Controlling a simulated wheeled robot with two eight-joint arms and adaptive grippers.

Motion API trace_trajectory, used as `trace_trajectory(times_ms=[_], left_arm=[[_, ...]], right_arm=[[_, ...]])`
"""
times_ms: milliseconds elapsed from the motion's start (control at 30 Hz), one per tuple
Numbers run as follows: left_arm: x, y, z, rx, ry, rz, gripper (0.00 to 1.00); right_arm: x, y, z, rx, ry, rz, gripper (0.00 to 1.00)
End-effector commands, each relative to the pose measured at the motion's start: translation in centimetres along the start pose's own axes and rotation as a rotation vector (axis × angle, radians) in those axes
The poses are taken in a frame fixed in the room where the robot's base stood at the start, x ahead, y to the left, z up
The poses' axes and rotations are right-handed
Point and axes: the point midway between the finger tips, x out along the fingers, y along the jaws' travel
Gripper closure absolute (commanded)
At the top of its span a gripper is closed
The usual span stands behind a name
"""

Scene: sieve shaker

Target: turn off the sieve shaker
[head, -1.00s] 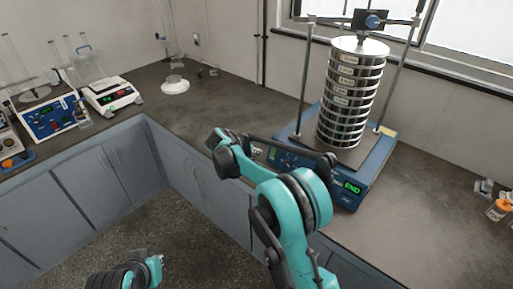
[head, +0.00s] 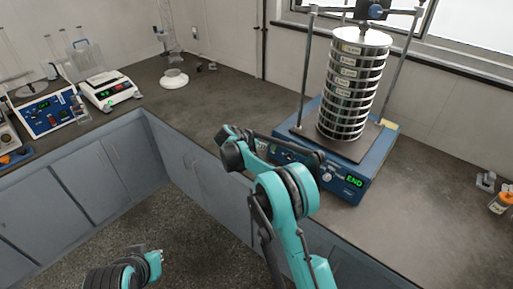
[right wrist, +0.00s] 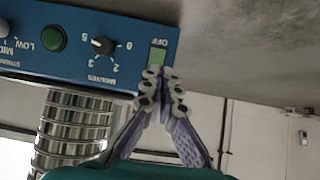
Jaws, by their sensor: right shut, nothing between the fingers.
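The sieve shaker has a blue base (head: 345,190) on the counter, with a tall stack of silver sieves (head: 352,85) clamped on top. Its display (head: 355,180) reads END in green. In the right wrist view the control panel (right wrist: 120,70) is upside down, with a green switch (right wrist: 157,57) beside the label OFF. My right gripper (right wrist: 166,75) is shut and empty, its fingertips at the edge of that switch; I cannot tell whether they touch. In the head view my right wrist and arm hide part of the panel. My left gripper (head: 155,262) is low at the bottom left, its fingers unclear.
The panel also carries a black knob (right wrist: 103,45) and a green button (right wrist: 53,38) near the switch. A balance (head: 110,93) and a blue instrument (head: 47,113) stand on the left counter. Small bottles (head: 500,203) stand at the far right.

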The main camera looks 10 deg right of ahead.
Motion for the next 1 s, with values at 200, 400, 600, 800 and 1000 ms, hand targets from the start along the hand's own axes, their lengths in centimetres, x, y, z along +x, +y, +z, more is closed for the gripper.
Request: trace_trajectory(times_ms=[200,400,600,800,1000], left_arm=[[1.4,0.0,1.0,0.0,0.0,0.0,1.0],[2.0,0.0,1.4,0.0,0.0,0.0,1.0],[2.1,0.0,1.5,0.0,0.0,0.0,1.0],[2.0,0.0,1.4,0.0,0.0,0.0,1.0],[2.1,0.0,1.5,0.0,0.0,0.0,1.0]], right_arm=[[4.6,0.0,0.2,0.001,0.001,0.001,1.0],[6.7,0.0,0.1,-0.001,0.001,0.0,1.0],[7.2,0.0,0.0,-0.001,0.0,0.0,1.0],[7.2,0.0,0.0,-0.001,0.0,0.0,1.0],[7.9,0.0,0.2,-0.001,0.0,0.0,1.0]])
